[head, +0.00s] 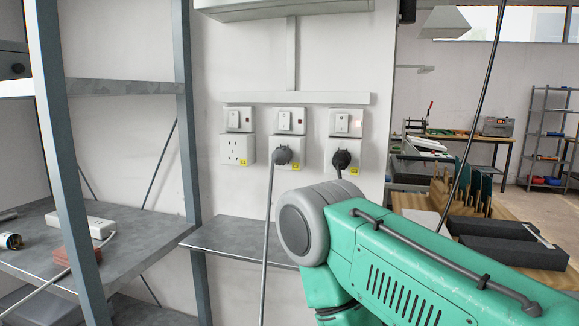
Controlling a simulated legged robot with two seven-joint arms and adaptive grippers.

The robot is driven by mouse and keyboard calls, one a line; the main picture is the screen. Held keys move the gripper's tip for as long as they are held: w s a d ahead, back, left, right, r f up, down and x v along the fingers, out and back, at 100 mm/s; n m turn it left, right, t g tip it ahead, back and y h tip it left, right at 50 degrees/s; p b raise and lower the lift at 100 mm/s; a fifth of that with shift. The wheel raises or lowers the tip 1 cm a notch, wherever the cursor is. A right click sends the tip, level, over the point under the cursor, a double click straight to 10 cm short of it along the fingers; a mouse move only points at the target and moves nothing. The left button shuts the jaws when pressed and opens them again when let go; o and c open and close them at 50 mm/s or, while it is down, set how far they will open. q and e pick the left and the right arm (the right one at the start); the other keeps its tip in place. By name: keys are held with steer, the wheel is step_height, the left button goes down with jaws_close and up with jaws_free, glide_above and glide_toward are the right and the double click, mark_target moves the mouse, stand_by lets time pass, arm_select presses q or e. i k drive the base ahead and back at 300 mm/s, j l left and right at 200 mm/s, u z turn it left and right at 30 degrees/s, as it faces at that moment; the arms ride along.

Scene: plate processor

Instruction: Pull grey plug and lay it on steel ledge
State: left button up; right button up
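The grey plug (283,155) sits in the middle wall socket (290,139), its grey cord hanging straight down in front of the ledge. The steel ledge (232,235) is a narrow grey shelf below the sockets; its bare top shows, and my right arm covers its right end. My green and grey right arm reaches in from the lower right, its grey joint below the middle and right sockets. The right gripper is out of sight. The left arm and gripper are not in view.
A black plug (342,159) sits in the right socket; the left socket (238,149) is empty. A steel rack (188,110) at the left holds a white power strip (80,225) and a reddish block (76,256). Dark grey blocks (500,250) lie on a wooden bench at the right.

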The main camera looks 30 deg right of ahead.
mark_target(283, 154)
steer(key=k+z, duration=0.1)
steer(key=k, duration=0.35)
steer(key=z, duration=1.55)
steer(key=j, duration=2.9)
steer(key=k+z, duration=0.05)
